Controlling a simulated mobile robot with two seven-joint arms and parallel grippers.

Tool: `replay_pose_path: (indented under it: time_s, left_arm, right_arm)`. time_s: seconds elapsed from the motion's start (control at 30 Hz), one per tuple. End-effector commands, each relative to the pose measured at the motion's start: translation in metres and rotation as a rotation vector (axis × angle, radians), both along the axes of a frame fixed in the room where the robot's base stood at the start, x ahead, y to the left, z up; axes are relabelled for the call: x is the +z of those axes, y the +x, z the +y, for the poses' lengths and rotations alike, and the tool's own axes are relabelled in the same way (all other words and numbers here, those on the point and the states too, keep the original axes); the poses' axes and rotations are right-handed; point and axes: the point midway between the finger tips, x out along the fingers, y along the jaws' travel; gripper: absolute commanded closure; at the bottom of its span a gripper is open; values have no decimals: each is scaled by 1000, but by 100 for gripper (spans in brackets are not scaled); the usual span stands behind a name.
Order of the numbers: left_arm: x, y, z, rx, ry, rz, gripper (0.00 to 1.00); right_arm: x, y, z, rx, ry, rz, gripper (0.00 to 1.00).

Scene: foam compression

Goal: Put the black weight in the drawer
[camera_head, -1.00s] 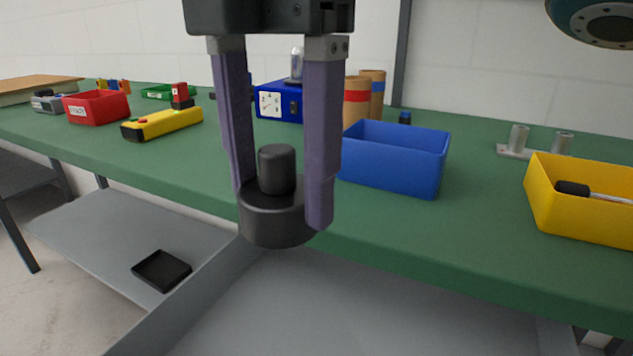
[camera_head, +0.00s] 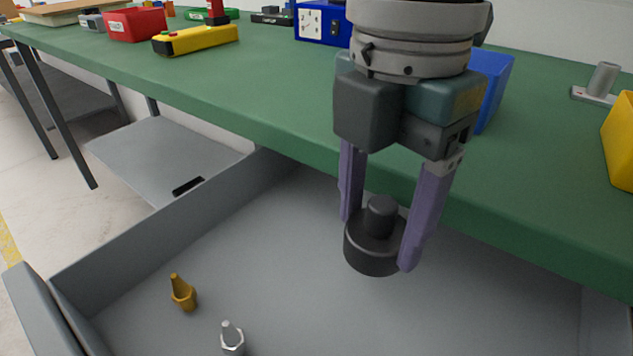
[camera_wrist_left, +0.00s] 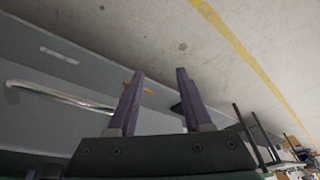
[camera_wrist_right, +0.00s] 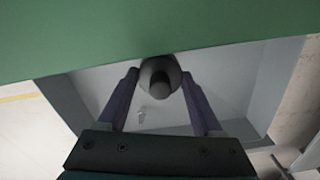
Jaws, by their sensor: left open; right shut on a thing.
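The black weight (camera_head: 372,252) is a dark cylinder with a knob on top. My right gripper (camera_head: 382,240) is shut on it, one purple finger on each side, and holds it upright over the open grey drawer (camera_head: 270,250). The weight also shows between the fingers in the right wrist view (camera_wrist_right: 160,78). It hangs in front of the green table's edge; its exact height above the drawer floor is hard to tell. My left gripper (camera_wrist_left: 158,85) is open and empty in the left wrist view, and is not in the head view.
The drawer floor around the weight looks clear. The green table (camera_head: 270,105) overhangs the drawer's back; a blue bin (camera_head: 492,88) and a yellow bin (camera_head: 620,140) stand on it.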

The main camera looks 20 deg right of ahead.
Motion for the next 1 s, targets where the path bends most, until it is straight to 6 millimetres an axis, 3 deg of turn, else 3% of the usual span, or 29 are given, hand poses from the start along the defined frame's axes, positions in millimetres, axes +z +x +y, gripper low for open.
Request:
replay_pose_path:
  time_s: [0.17, 0.4, 0.87, 0.9, 1.0]
  left_arm:
    - [-6, 0, 0, 0, 0, 0, 50]
    - [-18, 0, -1, 3, -4, 0, 50]
    - [-18, 0, -2, 5, -9, 0, 50]
    - [-18, 0, -2, 5, -9, 0, 50]
    - [-18, 0, -2, 5, -9, 0, 50]
  right_arm:
    - [-16, 0, 0, 0, 1, -1, 100]
    - [-56, 0, 0, 0, 0, -1, 100]
    - [-63, 0, 0, 1, 2, -1, 100]
    - [-65, 0, 0, 1, 0, 0, 32]
    - [-65, 0, 0, 1, 0, 0, 20]
